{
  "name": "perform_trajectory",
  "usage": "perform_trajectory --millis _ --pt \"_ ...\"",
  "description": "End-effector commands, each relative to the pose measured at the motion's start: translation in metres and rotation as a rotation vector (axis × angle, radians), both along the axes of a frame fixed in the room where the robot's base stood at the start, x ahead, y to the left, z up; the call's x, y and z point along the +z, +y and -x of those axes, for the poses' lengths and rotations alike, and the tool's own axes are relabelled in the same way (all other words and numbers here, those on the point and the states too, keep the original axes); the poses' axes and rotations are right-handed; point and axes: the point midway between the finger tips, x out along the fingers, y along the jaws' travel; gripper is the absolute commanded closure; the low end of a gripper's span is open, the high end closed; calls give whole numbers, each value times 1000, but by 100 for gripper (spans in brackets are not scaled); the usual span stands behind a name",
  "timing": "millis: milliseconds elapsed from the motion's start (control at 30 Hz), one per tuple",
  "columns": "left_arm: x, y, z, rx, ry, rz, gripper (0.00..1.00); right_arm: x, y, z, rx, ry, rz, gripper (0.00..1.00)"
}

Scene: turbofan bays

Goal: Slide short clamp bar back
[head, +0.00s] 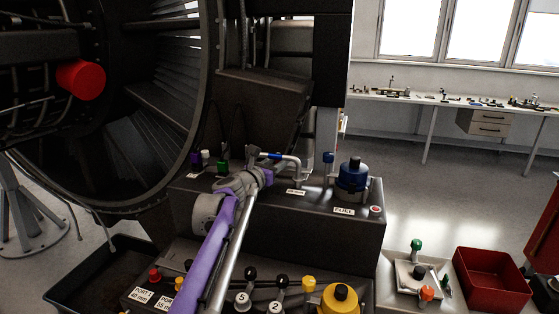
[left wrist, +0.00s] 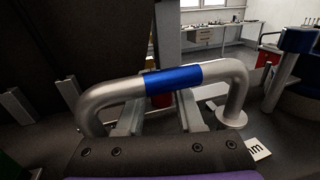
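A bent silver clamp bar with a blue sleeve (head: 271,156) stands on top of the dark console behind my left gripper. In the left wrist view the bar (left wrist: 120,91) crosses the middle, its blue sleeve (left wrist: 173,78) near the centre and both ends bent down. My left gripper (head: 263,168) is right at the bar. My right gripper is not in view.
A blue capped fitting (head: 352,175) and a smaller blue-topped post (head: 328,168) stand right of the bar. Green and white knobs stand left of it. The engine casing (head: 205,100) rises close behind. A red bin (head: 492,280) sits at the right.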

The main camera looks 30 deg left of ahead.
Motion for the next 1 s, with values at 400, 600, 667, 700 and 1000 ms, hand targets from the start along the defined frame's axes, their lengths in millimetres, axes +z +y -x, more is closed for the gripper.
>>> perform_trajectory --millis 400,600,667,700,1000 --pt "0 0 1 0 0 -1 39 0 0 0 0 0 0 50" --pt "0 2 21 3 1 -1 39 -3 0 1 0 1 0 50" --pt "-1 2 33 3 1 -1 39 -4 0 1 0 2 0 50" --pt "-1 2 41 2 0 -2 39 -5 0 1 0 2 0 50" --pt "-1 3 95 1 0 -1 39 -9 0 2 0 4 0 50"
